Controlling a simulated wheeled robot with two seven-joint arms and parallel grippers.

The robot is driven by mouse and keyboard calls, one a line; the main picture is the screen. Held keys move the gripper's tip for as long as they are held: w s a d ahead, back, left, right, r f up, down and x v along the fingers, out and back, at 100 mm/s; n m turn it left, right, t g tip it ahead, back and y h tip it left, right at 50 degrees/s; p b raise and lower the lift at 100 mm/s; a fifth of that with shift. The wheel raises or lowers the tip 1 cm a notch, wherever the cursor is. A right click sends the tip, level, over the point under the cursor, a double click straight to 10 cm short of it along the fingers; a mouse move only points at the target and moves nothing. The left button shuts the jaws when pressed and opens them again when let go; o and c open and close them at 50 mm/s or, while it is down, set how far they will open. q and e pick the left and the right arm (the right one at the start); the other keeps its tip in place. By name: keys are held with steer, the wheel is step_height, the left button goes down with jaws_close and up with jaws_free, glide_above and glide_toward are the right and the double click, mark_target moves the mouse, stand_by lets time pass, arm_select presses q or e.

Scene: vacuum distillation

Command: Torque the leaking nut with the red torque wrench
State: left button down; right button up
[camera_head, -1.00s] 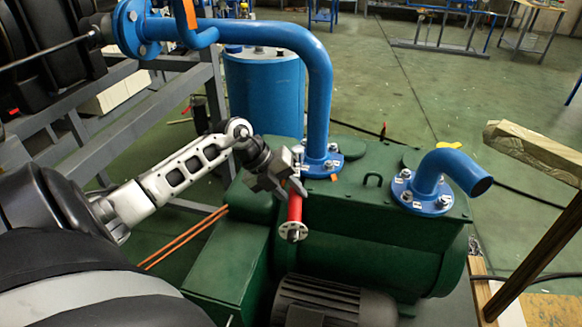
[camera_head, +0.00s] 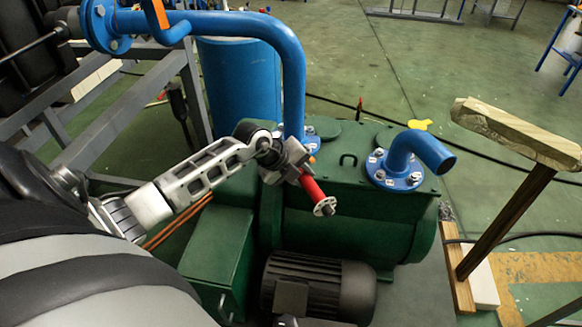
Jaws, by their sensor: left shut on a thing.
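My left gripper (camera_head: 287,163) is shut on the red torque wrench (camera_head: 312,189). The wrench slants down to the right, its round silver end lowest, in front of the green pump tank (camera_head: 335,215). Its other end is hidden by the gripper. The gripper is close to the bolted blue flange (camera_head: 312,143) under the tall blue pipe (camera_head: 292,90) and partly covers it. A second flange (camera_head: 394,176) with several nuts carries the short blue elbow (camera_head: 424,152). I cannot tell which nut leaks. My right gripper is not in view.
A black motor (camera_head: 318,286) stands in front of the tank. A wooden stand (camera_head: 510,205) rises at the right. A grey metal frame (camera_head: 110,120) and a blue drum (camera_head: 238,85) are behind on the left. Open green floor (camera_head: 400,75) lies beyond.

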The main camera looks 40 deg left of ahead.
arm_select(q)
steer(key=w+n+y, duration=0.1)
steer(key=w+n, duration=0.1)
steer(key=w, duration=0.1)
steer(key=w+d+n+y, duration=0.1)
steer(key=w, duration=0.1)
steer(key=w+d+n+y, duration=0.1)
steer(key=w+n, duration=0.1)
steer(key=w, duration=0.1)
steer(key=shift+w+d+r+n+t+y, duration=0.1)
steer(key=shift+w+d+n+t+y, duration=0.1)
steer(key=shift+w+n+t+y, duration=0.15)
steer(key=w+n+b, duration=0.1)
steer(key=b, duration=0.1)
steer(key=w+y+b, duration=0.1)
steer(key=b, duration=0.2)
steer(key=shift+w+a+f+n, duration=0.15)
steer(key=shift+w+f+n, duration=0.05)
steer(key=shift+w+n, duration=0.2)
steer(key=shift+w+r, duration=0.2)
steer(key=shift+r, duration=0.1)
